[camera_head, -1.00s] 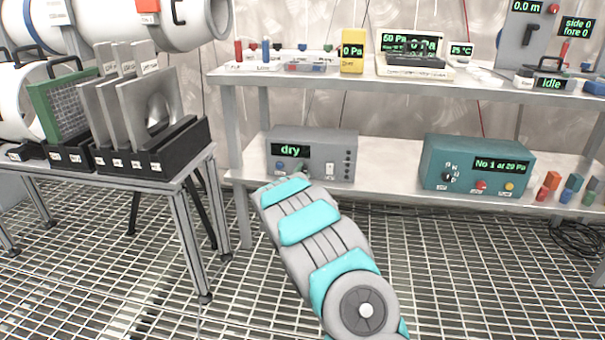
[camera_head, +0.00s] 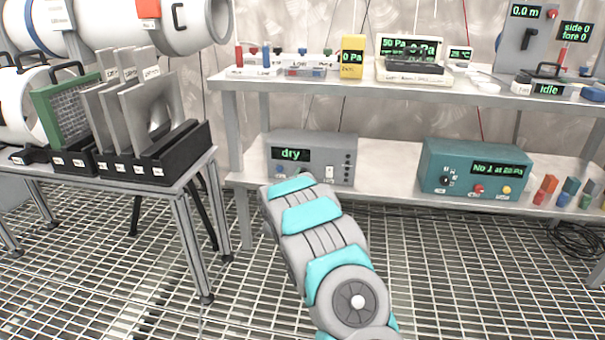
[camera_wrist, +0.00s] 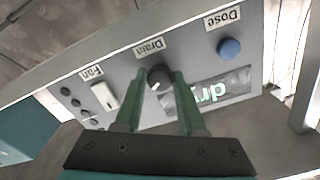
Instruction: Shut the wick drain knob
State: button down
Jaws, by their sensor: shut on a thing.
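The grey box (camera_head: 335,158) with the lit "dry" display (camera_head: 291,154) stands on the lower shelf. In the wrist view its panel (camera_wrist: 205,62) appears upside down. The dark round drain knob (camera_wrist: 159,78), beside the "Drain" label (camera_wrist: 149,47), carries a pale mark. My gripper (camera_wrist: 159,82) has its two green fingers on either side of the knob and is shut on it. The fingers partly cover the display (camera_wrist: 215,92). In the head view my arm hides the gripper and the knob.
The panel also has a blue Dose button (camera_wrist: 229,47) and a white Fan switch (camera_wrist: 105,96). A teal box (camera_head: 475,170) stands to the right on the lower shelf. The upper shelf (camera_head: 440,92) overhangs. A rack of plates (camera_head: 150,145) stands at left.

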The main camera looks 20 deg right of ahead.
jog(key=n+p, duration=0.2)
jog(key=n, duration=0.2)
jog(key=shift+n, duration=0.3)
jog(key=n+p, duration=0.2)
jog(key=shift+r+n, duration=0.1)
jog(key=shift+n, duration=0.2)
jog(key=n+p, duration=0.2)
jog(key=n, duration=0.2)
jog(key=shift+n, duration=0.4)
jog(key=c, duration=0.5)
grip_release()
jog(key=shift+s, duration=0.1)
